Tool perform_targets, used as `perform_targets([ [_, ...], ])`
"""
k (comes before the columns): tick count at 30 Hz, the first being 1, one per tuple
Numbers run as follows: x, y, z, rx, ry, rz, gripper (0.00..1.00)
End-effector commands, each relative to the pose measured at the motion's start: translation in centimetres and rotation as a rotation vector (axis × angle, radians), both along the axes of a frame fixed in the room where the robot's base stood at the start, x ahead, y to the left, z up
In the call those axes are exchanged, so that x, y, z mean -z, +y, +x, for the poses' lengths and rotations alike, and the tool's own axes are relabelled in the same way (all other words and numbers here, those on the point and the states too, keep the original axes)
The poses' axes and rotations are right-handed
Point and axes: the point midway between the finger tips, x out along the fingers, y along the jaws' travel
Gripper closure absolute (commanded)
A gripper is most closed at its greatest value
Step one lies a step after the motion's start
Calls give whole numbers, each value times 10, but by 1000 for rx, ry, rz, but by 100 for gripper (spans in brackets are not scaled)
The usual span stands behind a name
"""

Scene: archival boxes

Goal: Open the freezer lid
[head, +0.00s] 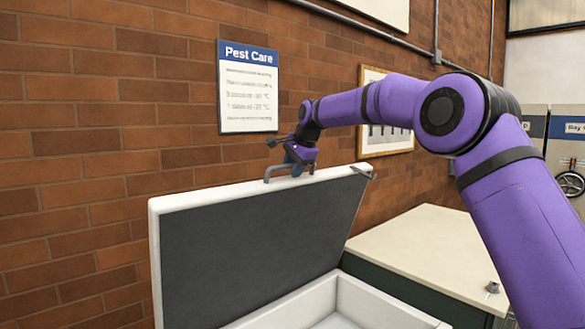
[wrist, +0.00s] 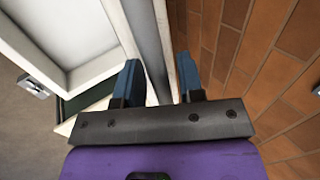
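The freezer lid (head: 255,240) stands raised on the far side of the freezer (head: 385,302), its dark inner panel facing the head camera and its rim white. A grey bar handle (head: 268,176) sits on the lid's upper edge. My gripper (head: 296,160) is at this handle, above the lid's upper edge. In the wrist view, my gripper's blue fingers (wrist: 158,75) stand apart, on either side of a pale grey strip. Whether this strip is the lid's edge or part of the handle, and whether the fingers touch it, I cannot tell.
A brick wall (head: 90,130) with a Pest Care sign (head: 248,95) and a framed picture (head: 385,140) stands close behind the lid. A closed, cream-topped unit (head: 430,250) adjoins the freezer on the right. Grey cabinets (head: 568,150) stand at the far right.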

Motion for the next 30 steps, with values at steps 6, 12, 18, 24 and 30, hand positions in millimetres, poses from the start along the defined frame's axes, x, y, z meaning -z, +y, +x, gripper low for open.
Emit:
perform_targets([
  [6,0,1,-1,-1,1,1,58],
  [12,-7,-1,-3,-1,-1,0,58],
  [18,-35,-11,-16,0,-2,2,58],
  [24,-66,-22,-32,0,-2,1,58],
  [30,-87,-30,-42,-1,-1,0,58],
])
